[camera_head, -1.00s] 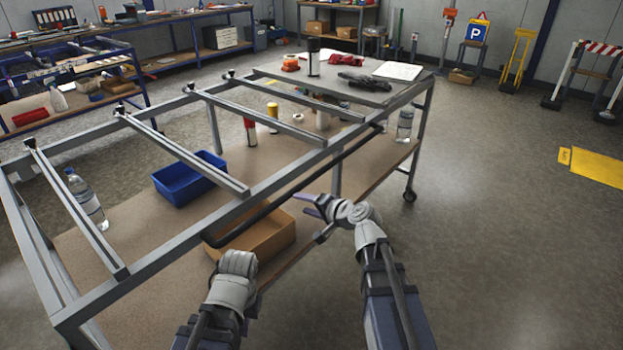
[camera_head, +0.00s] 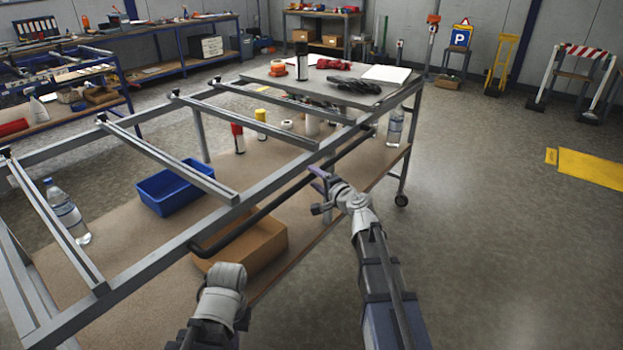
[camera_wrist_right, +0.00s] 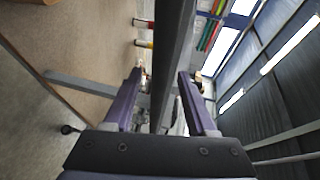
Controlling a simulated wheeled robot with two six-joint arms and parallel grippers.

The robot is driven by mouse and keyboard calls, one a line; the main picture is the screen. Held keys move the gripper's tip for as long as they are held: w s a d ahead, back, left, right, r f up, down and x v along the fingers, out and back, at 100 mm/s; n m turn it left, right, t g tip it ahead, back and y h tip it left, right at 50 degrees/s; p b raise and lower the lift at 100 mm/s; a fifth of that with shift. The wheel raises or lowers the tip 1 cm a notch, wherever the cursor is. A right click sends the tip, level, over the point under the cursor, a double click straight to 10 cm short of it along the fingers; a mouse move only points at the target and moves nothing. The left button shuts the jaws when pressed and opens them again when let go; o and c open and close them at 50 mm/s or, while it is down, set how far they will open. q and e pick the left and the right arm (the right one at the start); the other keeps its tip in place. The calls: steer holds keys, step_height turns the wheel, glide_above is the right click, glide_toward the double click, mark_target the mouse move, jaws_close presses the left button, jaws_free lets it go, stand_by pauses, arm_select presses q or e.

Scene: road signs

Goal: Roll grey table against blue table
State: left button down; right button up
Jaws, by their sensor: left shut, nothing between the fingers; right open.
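The grey table (camera_head: 110,290) is a metal-framed cart on castors with open slats on top, a brown lower shelf and a black handle bar (camera_head: 265,212) along its near side. The blue table (camera_head: 128,92), blue-framed and loaded, stands beyond it at left, with a floor gap visible between. My right gripper (camera_head: 322,190) is open and empty beside the handle bar. In the right wrist view its purple fingers (camera_wrist_right: 160,75) appear on either side of a dark bar; contact cannot be told. My left gripper (camera_head: 222,280) is below the bar's left end, its fingers hidden behind the wrist.
The cart carries a blue bin (camera_head: 180,188), a cardboard box (camera_head: 245,245), bottles and cans below, and a black can (camera_head: 301,62) and gloves on top. A yellow plate (camera_head: 590,168) lies at right.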

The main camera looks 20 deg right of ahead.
steer(key=shift+x, duration=1.25)
steer(key=shift+s, duration=0.1)
jaws_close()
stand_by(0.3)
